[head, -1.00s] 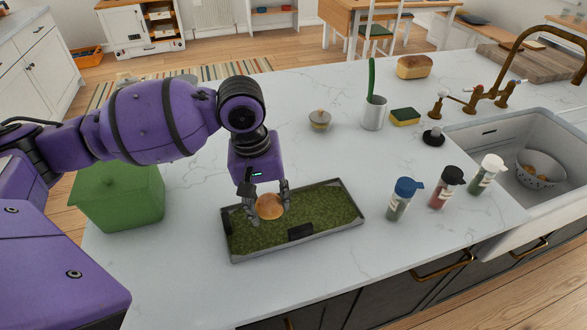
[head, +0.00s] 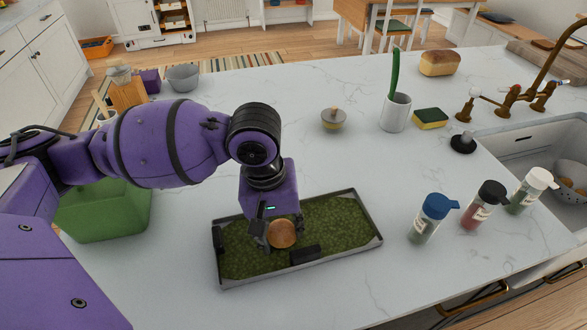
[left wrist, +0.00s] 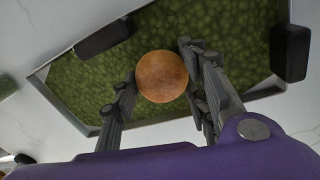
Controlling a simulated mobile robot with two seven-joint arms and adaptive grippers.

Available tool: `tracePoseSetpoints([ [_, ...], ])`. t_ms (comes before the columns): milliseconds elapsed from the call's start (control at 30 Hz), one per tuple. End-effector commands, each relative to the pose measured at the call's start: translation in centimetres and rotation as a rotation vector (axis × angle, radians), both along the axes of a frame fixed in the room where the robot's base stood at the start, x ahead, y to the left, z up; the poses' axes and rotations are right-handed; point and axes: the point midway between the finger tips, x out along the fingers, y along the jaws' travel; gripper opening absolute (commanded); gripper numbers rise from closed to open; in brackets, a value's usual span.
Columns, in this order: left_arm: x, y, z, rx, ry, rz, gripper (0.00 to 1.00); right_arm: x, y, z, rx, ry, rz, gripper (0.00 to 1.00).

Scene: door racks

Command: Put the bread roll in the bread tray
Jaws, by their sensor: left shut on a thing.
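My left gripper (head: 279,232) is shut on the round brown bread roll (head: 283,234), with a finger on either side. The roll is over the left-middle part of a shallow grey tray (head: 331,266) with a mottled green floor and black handles. In the left wrist view the roll (left wrist: 162,76) sits between the finger pads, with the tray's green floor (left wrist: 225,30) behind it. Whether the roll touches the floor of the tray is hard to tell. My right gripper is not in view.
A green bin (head: 105,212) stands left of the tray, partly behind my arm. Several capped bottles, one blue-topped (head: 428,220), stand to the right.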

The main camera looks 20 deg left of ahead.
Motion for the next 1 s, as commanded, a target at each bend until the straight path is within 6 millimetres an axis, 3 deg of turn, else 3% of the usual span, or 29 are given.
tracePoseSetpoints([
  [67, -0.1, 0.0, -0.2, 0.000, 0.001, 0.001, 0.25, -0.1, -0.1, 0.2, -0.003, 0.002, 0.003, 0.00],
  [100, 0.0, 0.0, -0.3, 0.001, 0.001, 0.001, 0.44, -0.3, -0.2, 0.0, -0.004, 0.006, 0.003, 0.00],
  [233, 0.0, 0.0, -0.3, 0.000, 0.001, 0.001, 0.61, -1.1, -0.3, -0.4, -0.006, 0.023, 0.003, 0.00],
  [633, 0.0, 0.0, 0.2, 0.000, 0.000, -0.001, 0.61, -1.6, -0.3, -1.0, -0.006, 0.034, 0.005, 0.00],
  [1000, -0.2, 0.7, 7.9, 0.000, -0.009, 0.000, 0.61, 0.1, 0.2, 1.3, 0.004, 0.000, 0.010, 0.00],
])
